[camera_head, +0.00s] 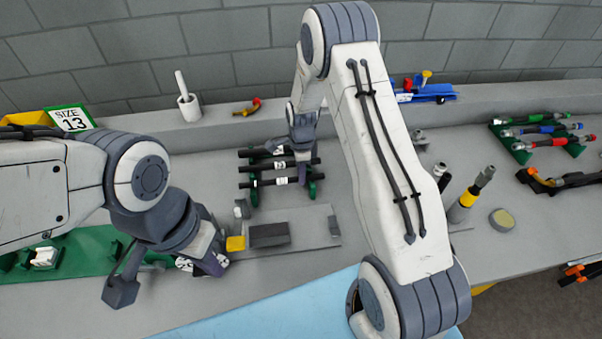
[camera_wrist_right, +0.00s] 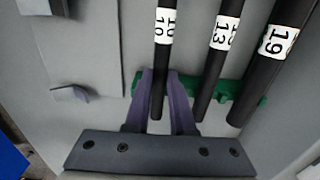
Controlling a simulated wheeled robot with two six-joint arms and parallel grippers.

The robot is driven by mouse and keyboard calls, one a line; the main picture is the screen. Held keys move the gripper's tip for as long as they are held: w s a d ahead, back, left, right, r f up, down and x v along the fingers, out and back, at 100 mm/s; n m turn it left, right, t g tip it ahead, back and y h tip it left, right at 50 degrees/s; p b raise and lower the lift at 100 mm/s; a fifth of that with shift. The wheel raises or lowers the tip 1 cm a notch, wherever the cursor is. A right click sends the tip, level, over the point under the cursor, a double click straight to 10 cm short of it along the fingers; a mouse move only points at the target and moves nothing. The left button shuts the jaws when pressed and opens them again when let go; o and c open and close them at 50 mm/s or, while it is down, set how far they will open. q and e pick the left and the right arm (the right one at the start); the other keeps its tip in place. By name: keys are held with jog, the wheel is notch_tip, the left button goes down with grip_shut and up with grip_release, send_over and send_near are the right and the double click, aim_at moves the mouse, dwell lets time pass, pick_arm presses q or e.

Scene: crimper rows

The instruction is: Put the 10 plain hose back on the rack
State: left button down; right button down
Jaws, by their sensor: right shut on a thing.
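The 10 plain hose (camera_wrist_right: 159,60) is a thin black tube with a white label reading 10, leftmost of three in the right wrist view. In the head view the right gripper (camera_head: 301,150) is partly hidden. My left gripper (camera_head: 213,262) is at the left front; its jaw opening is unclear.
The 13 hose (camera_wrist_right: 212,75) and thicker 19 hose (camera_wrist_right: 262,75) lie alongside on the rack. A grey plate (camera_head: 318,228) with a dark block (camera_head: 269,235) lies in front. A blue tool (camera_head: 430,94) sits on the back ledge. More fitted hoses (camera_head: 545,130) lie at right.

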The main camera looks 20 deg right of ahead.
jog(key=shift+f, duration=0.1)
jog(key=c, duration=0.7)
grip_release()
notch_tip(320, 180, up, 10)
jog(key=shift+r+b, duration=0.25)
jog(key=shift+b, duration=0.8)
